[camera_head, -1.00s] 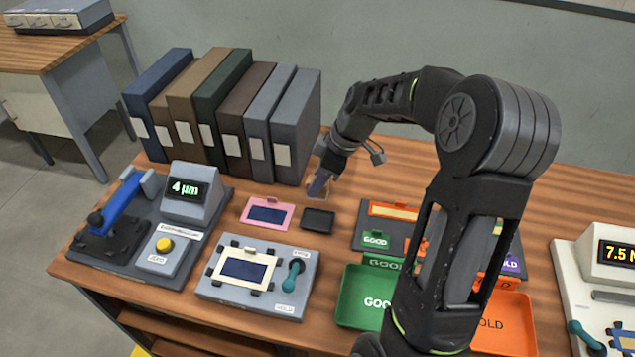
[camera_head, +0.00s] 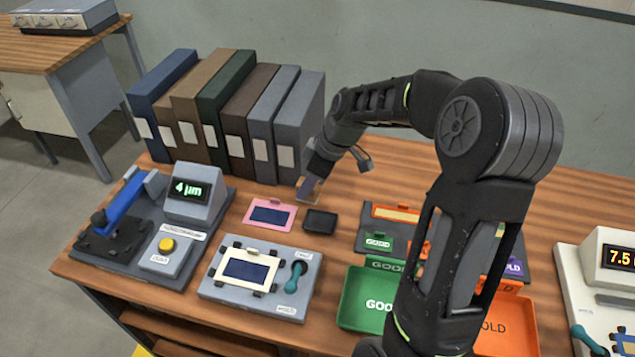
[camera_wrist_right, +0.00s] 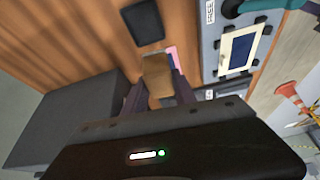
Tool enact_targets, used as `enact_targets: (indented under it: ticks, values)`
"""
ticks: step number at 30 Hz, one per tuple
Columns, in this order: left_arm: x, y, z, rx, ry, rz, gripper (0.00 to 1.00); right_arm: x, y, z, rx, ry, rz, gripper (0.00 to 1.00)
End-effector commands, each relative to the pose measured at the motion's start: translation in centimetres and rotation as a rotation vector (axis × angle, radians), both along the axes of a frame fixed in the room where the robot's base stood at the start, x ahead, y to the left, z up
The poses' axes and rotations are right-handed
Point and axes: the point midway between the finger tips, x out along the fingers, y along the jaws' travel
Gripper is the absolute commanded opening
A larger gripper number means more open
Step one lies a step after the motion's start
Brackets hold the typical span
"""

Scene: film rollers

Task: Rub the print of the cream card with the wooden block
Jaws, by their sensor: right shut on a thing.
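The cream card (camera_head: 246,268) with a dark blue print lies flat on the grey fixture (camera_head: 213,291) at the front middle, beside a teal handle. It also shows in the right wrist view (camera_wrist_right: 241,51). My right gripper (camera_head: 309,186) is above the table behind the black pad, apart from the card. In the right wrist view it is shut on the wooden block (camera_wrist_right: 157,75), a small brown piece between the fingers. In the head view the block is mostly hidden by the fingers. My left gripper is not in view.
A pink card (camera_head: 270,215) and a black pad (camera_head: 320,221) lie between gripper and fixture. Several binders (camera_head: 299,125) stand behind. A gauge with a display (camera_head: 190,190) is at left. Green (camera_head: 350,317) and orange (camera_head: 528,318) trays are at right.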

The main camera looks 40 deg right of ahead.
Motion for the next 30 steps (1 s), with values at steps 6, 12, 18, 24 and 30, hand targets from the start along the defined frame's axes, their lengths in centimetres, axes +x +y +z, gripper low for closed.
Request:
enact_targets:
  ticks: [6,12,18,24,30]
  values:
    - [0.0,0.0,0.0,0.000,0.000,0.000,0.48,3.1,6.0,0.9,-0.002,-0.006,-0.183,0.00]
    - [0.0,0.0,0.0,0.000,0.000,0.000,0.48,5.7,11.6,2.3,-0.003,-0.007,-0.374,0.00]
    - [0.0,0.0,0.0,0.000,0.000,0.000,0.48,7.4,16.1,3.8,-0.002,-0.005,-0.522,0.00]
    - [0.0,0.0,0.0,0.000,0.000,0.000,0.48,7.8,17.5,4.3,-0.001,-0.002,-0.579,0.00]
    - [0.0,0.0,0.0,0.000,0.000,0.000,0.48,7.8,17.5,4.3,0.000,-0.001,-0.580,0.00]
